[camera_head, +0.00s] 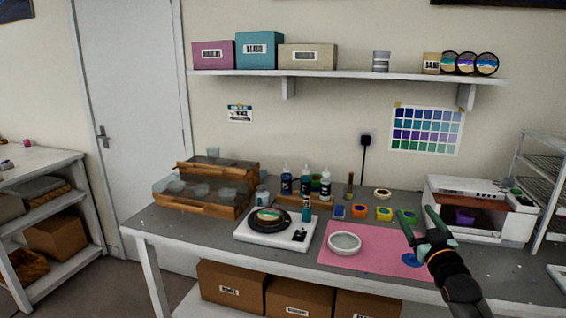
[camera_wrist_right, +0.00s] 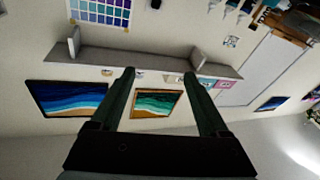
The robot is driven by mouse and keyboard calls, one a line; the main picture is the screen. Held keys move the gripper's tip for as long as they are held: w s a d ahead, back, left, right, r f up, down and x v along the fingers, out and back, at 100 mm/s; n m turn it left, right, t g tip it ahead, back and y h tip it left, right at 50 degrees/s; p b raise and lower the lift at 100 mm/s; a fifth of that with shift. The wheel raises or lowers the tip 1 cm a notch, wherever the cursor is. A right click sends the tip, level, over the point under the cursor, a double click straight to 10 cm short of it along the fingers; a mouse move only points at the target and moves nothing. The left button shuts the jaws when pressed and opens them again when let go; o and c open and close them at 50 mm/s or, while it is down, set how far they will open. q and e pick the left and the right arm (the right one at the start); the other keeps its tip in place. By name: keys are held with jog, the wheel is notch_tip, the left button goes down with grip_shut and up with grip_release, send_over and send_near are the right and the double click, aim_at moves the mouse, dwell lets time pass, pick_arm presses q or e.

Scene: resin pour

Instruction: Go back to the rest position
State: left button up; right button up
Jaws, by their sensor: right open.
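My right gripper (camera_head: 419,227) is raised over the right end of the table, in front of the white machine. Its two fingers are spread apart with nothing between them. In the right wrist view the same gripper (camera_wrist_right: 159,75) is open and empty, facing the wall, shelf and pictures. My left gripper shows in neither view.
The grey table (camera_head: 200,228) holds a pink mat (camera_head: 340,255) with a white dish (camera_head: 344,243), a white turntable scale (camera_head: 277,235), bottles, small coloured pots and a wooden case (camera_head: 205,190). A white machine (camera_head: 480,205) stands at the right. A wall shelf (camera_head: 350,74) hangs above.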

jog(key=s+a+f+g, duration=0.25)
jog(key=s+f, duration=0.25)
jog(key=f, duration=0.4)
jog(key=s+a+f+g, duration=0.25)
jog(key=s+f, duration=0.25)
jog(key=f, duration=0.3)
jog(key=s+a+f+g, duration=0.1)
jog(key=s+a+f, duration=0.3)
jog(key=f, duration=0.5)
jog(key=s+a+f+g, duration=0.1)
jog(key=s+a+f, duration=0.1)
jog(key=s, duration=0.7)
jog(key=s+a+f+g+y, duration=0.1)
jog(key=s+a+f+g, duration=0.1)
jog(key=s+f, duration=0.3)
jog(key=s+a+f+g+y, duration=0.1)
jog(key=s+a+f, duration=0.2)
jog(key=s, duration=1)
jog(key=shift+a+f+g, duration=0.35)
jog(key=shift+f+g, duration=0.05)
jog(key=shift+f, duration=0.35)
